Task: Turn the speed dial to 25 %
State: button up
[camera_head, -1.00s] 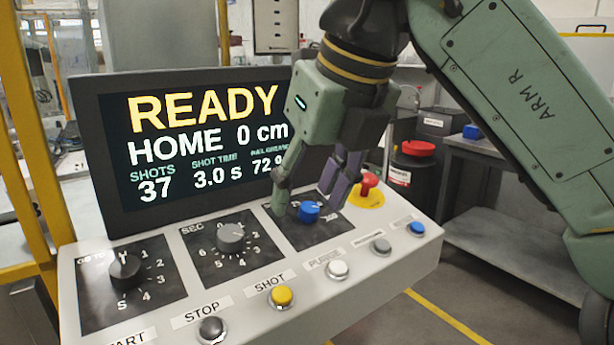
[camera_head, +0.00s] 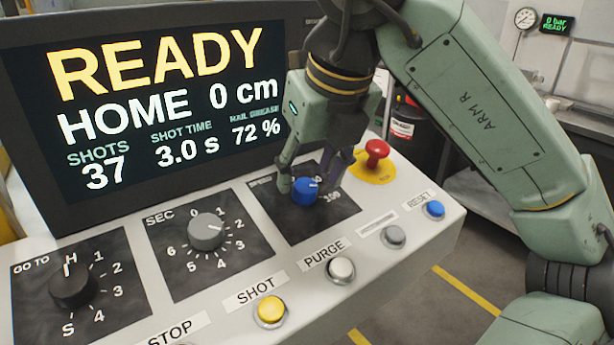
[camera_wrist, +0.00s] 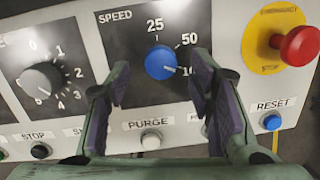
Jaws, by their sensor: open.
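The blue speed dial (camera_head: 305,191) sits on a black plate on the control panel, at the centre of the head view. In the wrist view, the dial (camera_wrist: 160,63) shows the marks 25, 50 and a partly hidden 100 around it. Its white pointer line faces the right, towards the partly hidden 100. My gripper (camera_head: 307,182) is open just above the dial, one finger on each side. In the wrist view, my gripper (camera_wrist: 162,78) has dark pads left and right of the dial, with gaps visible; contact is not seen.
A red emergency button (camera_head: 376,152) stands close to the right of the speed dial. A grey SEC dial (camera_head: 206,231) and a black GO TO dial (camera_head: 72,285) are to the left. Push buttons line the front, including white PURGE (camera_head: 340,269). A screen (camera_head: 150,110) rises behind.

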aim_at(305, 191)
jog(key=shift+x, duration=1.3)
jog(key=shift+c, duration=0.5)
jog(key=c, duration=1.1)
